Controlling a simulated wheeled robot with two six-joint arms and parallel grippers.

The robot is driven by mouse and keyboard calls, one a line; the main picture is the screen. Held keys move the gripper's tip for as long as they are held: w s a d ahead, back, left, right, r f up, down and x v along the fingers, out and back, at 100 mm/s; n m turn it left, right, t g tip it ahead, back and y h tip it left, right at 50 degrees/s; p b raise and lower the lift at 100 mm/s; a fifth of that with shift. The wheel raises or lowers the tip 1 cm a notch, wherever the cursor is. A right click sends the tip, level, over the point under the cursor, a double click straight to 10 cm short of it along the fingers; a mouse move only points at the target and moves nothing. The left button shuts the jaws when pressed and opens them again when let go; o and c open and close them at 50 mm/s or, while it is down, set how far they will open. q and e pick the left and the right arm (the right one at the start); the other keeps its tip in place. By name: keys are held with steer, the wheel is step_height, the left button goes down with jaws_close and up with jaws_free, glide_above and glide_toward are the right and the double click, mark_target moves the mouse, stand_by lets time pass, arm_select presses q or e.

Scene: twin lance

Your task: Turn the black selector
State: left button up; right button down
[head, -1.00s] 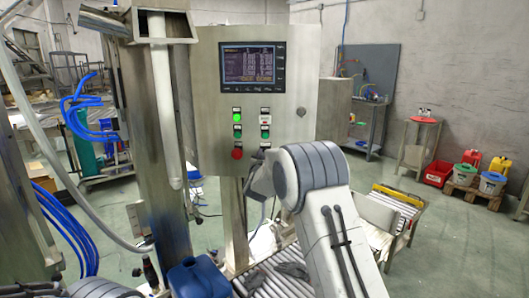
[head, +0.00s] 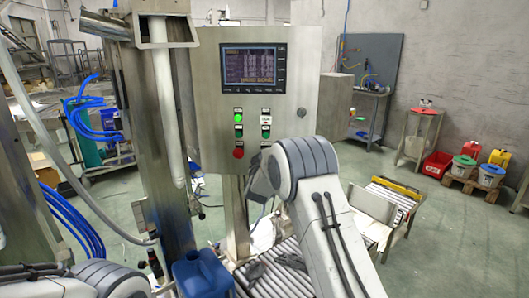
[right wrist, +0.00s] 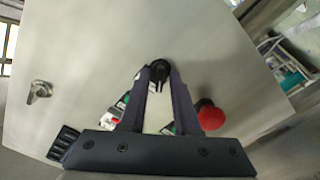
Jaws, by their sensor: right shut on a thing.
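The black selector (right wrist: 160,71) is on the grey control panel, between the fingertips of my right gripper (right wrist: 160,75) in the right wrist view. The gripper is shut on it, one finger on each side. In the head view the selector is hidden behind my right arm. The control panel (head: 212,115) shows a screen (head: 253,67), a lit green button (head: 238,114) and a red button (head: 238,153). The red mushroom button (right wrist: 210,115) also shows in the right wrist view, just right of the fingers. My left arm shows at the lower left, its gripper out of view.
A roller conveyor (head: 265,283) runs below the panel. A steel column (head: 150,150) with a white tube stands left of the panel. A metal latch (right wrist: 38,91) is on the panel.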

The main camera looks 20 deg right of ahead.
steer(key=shift+n+p, duration=0.3)
steer(key=shift+n, duration=0.5)
steer(key=shift+f, duration=0.1)
steer(key=c, duration=0.9)
jaws_free()
steer(key=shift+c, duration=0.2)
steer(key=b+v, duration=0.2)
steer(key=v, duration=0.8)
steer(key=shift+s+b, duration=0.25)
steer(key=shift+b, duration=0.1)
